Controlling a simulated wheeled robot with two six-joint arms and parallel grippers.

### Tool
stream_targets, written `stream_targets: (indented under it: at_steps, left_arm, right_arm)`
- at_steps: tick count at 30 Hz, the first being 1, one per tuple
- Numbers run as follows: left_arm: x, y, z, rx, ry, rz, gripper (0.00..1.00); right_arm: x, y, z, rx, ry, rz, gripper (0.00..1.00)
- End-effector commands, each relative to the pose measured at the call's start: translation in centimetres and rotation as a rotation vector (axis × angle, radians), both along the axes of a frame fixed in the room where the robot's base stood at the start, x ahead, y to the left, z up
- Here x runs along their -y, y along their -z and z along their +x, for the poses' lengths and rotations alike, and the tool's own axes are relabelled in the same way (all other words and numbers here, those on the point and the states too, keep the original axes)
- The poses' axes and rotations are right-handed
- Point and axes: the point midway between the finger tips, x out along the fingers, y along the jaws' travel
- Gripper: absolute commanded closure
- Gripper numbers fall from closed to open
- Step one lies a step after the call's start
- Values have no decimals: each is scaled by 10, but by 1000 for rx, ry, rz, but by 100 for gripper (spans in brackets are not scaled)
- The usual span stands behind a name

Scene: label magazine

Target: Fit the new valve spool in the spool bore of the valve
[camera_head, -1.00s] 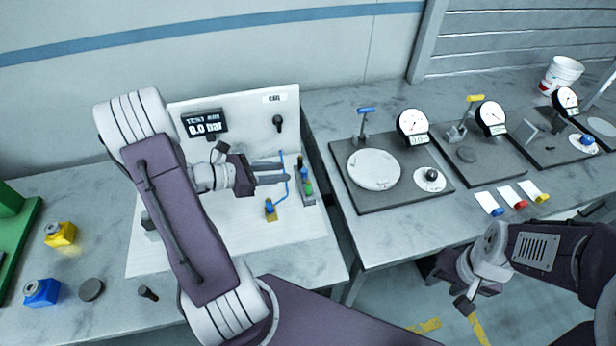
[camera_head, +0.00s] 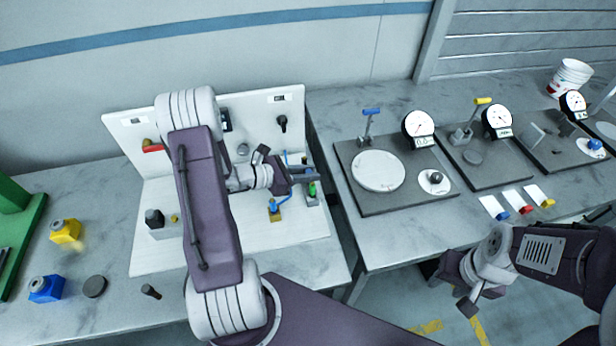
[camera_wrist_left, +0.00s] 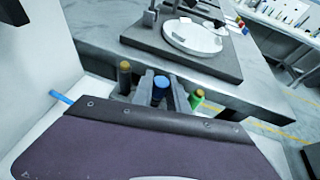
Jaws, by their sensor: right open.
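My left gripper (camera_head: 306,174) is at the right end of the white bench fixture, over a small holder with upright coloured pieces. In the left wrist view its fingers (camera_wrist_left: 161,92) stand either side of a blue-topped piece (camera_wrist_left: 160,82); whether they press on it is unclear. A yellow-topped dark cylinder (camera_wrist_left: 124,75) stands left of it and a green piece (camera_wrist_left: 196,98) right. I cannot tell which piece is the new valve spool. A blue-handled fitting on a brass base (camera_head: 276,208) stands nearby. The spool bore cannot be made out. My right gripper (camera_head: 466,296) is open and empty, low at right.
A dark block (camera_head: 155,219) stands on the fixture's left. Yellow (camera_head: 65,231) and blue (camera_head: 45,288) blocks, a grey disc (camera_head: 95,286) and a dark peg (camera_head: 151,291) lie at left. Gauge stations (camera_head: 378,172) line the right bench, beyond a gap.

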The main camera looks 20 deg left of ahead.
Motion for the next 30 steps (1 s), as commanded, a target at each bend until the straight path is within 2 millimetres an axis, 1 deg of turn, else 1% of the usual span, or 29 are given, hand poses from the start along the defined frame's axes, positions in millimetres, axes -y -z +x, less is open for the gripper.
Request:
stream_targets:
  at_steps: [9,12,14,17,20,23,30]
  left_arm:
    - [0,0,0,-1,0,1,100]
    - [0,-3,0,1,0,1,100]
    - [-1,-9,0,3,1,3,100]
    - [-1,-23,0,5,0,4,100]
    - [-1,-43,0,5,0,4,100]
    - [21,-53,-2,3,6,2,100]
    - [80,-88,-7,5,7,2,100]
  right_arm:
    - [0,0,0,0,0,0,59]
    - [0,0,0,0,0,0,59]
    - [0,-1,0,0,0,0,59]
    - [0,-1,0,0,0,0,59]
    - [0,-3,0,0,0,0,59]
    - [0,0,0,0,0,0,59]
    - [0,4,0,0,0,0,59]
